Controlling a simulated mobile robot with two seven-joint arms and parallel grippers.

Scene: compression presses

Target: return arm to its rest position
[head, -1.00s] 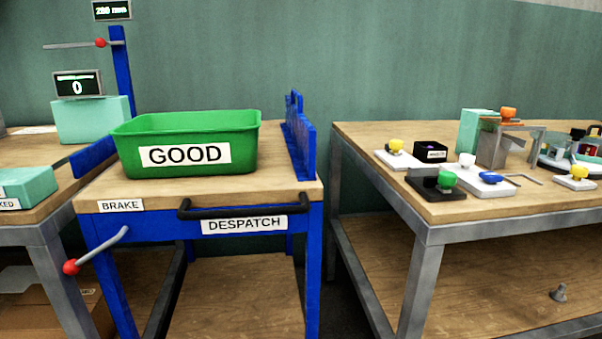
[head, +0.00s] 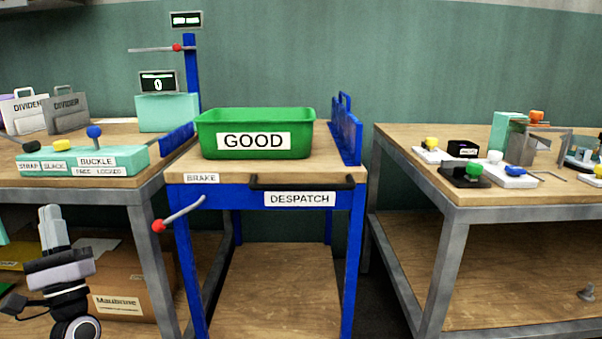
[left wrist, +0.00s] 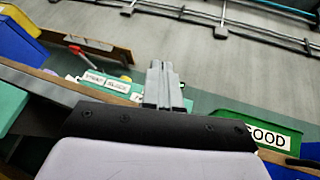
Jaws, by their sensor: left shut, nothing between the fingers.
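My left gripper (head: 52,226) shows at the lower left of the head view, in front of the left bench. Its fingers are together, point up and hold nothing. In the left wrist view the shut fingers (left wrist: 163,84) show at the middle, with nothing between them. My right gripper is in neither view.
A blue cart (head: 210,176) marked DESPATCH bears a green GOOD bin (head: 205,128). Its brake lever (head: 182,213) sticks out at the left. The left bench (head: 60,182) holds a buckle block (head: 130,156) and dividers (head: 66,112). The right bench (head: 470,213) holds several small devices.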

